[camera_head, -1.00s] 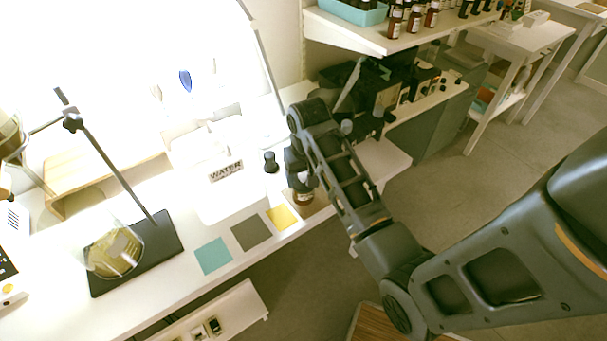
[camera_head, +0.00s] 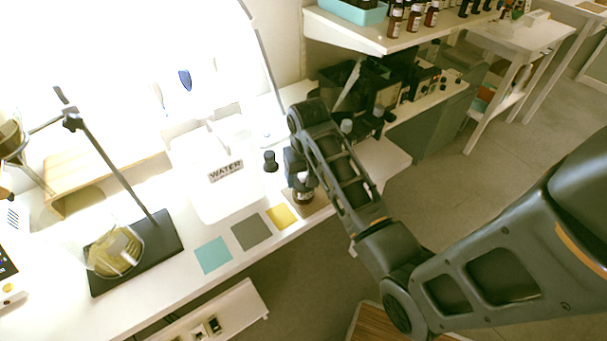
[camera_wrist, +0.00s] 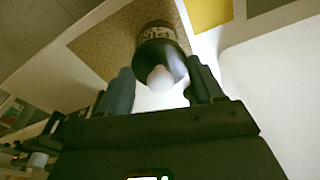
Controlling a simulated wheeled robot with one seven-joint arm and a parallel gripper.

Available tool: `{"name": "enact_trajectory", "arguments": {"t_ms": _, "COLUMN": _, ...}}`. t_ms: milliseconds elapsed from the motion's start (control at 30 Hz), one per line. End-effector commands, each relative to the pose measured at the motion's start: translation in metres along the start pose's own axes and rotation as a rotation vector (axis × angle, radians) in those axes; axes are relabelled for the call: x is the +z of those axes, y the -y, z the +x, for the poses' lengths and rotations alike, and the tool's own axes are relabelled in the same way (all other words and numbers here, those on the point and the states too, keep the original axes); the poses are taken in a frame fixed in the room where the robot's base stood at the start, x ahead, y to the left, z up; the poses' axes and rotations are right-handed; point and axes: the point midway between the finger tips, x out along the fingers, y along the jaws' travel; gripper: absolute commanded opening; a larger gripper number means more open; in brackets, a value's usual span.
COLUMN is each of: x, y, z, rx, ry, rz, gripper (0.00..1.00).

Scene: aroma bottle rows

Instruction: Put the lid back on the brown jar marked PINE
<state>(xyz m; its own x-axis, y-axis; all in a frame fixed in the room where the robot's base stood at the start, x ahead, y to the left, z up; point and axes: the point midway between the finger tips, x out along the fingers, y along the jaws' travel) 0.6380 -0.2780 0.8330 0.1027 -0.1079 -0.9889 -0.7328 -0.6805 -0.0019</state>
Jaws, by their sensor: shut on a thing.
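The brown jar (camera_head: 304,197) stands on a brown mat near the table's front edge, below my gripper (camera_head: 299,179). In the wrist view, its pale label (camera_wrist: 158,35) shows partly readable lettering. My gripper (camera_wrist: 161,72) is shut on a black lid (camera_wrist: 168,58) with a pale rounded bulb, its fingers on both sides. The lid is in line with the jar's top. I cannot tell whether it is seated or a little above. My gripper hides much of the jar and lid in the head view.
A small black object (camera_head: 270,161) stands left of my gripper, near a white container marked WATER (camera_head: 226,171). Yellow (camera_head: 281,216), grey (camera_head: 251,232) and teal (camera_head: 213,255) squares lie along the front edge. A stand (camera_head: 135,252) with a flask is farther left.

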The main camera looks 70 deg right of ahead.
Motion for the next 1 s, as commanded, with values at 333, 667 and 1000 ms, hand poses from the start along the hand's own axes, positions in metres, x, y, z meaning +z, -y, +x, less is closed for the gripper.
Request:
{"name": "enact_trajectory", "arguments": {"t_ms": 333, "x": -0.0001, "y": 0.0001, "z": 0.0003, "rx": 0.0, "ry": 0.0, "rz": -0.001, "gripper": 0.38}}
{"name": "enact_trajectory", "arguments": {"t_ms": 667, "x": -0.0001, "y": 0.0, "z": 0.0003, "rx": 0.0, "ry": 0.0, "rz": 0.0, "gripper": 0.95}}
{"name": "enact_trajectory", "arguments": {"t_ms": 1000, "x": -0.0001, "y": 0.0, "z": 0.0003, "rx": 0.0, "ry": 0.0, "rz": 0.0, "gripper": 1.0}}
